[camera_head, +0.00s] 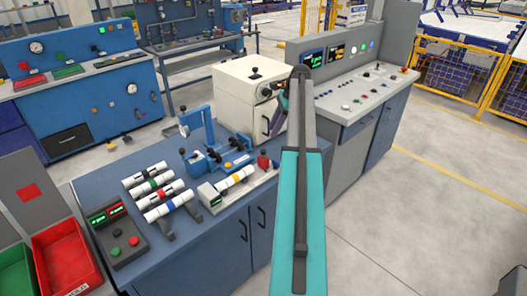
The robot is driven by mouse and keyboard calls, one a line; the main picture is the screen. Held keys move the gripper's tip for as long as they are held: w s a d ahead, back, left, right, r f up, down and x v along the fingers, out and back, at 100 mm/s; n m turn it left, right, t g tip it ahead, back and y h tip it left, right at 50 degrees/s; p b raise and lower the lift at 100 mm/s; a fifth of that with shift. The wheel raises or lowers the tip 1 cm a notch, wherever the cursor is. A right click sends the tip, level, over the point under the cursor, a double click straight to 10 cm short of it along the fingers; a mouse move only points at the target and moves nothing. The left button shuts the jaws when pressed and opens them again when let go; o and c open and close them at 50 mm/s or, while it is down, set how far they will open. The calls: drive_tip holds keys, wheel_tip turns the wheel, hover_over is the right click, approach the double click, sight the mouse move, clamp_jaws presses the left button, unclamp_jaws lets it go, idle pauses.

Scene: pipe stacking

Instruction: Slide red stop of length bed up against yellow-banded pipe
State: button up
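The yellow-banded pipe (237,179) is white and lies on the grey length bed (228,203) on the blue bench. The red stop (263,161) stands near the bed's right end, just beyond the pipe's right end. A narrow gap appears to separate them, but it is too small to judge well. My gripper (279,113) is partly hidden behind my arm, in front of the cream box and above and beyond the red stop. Its fingers are too small to read.
Pipes with green, red and blue bands (160,190) lie on a rack to the left. A blue clamp fixture (205,150) stands behind the bed. The cream box (238,90) and grey control console (360,95) stand behind. Red bin (66,262) is front left.

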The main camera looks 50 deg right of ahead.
sight(263, 151)
drive_tip(key=shift+p+x, duration=2)
drive_tip(key=shift+x, duration=4.5)
clamp_jaws()
drive_tip(key=a, duration=0.7)
drive_tip(key=shift+w+a, duration=0.35)
drive_tip(key=shift+a, duration=0.35)
drive_tip(key=shift+f, duration=0.1)
unclamp_jaws()
drive_tip(key=shift+a, duration=0.15)
drive_tip(key=shift+d, duration=0.3)
drive_tip(key=shift+b, duration=0.3)
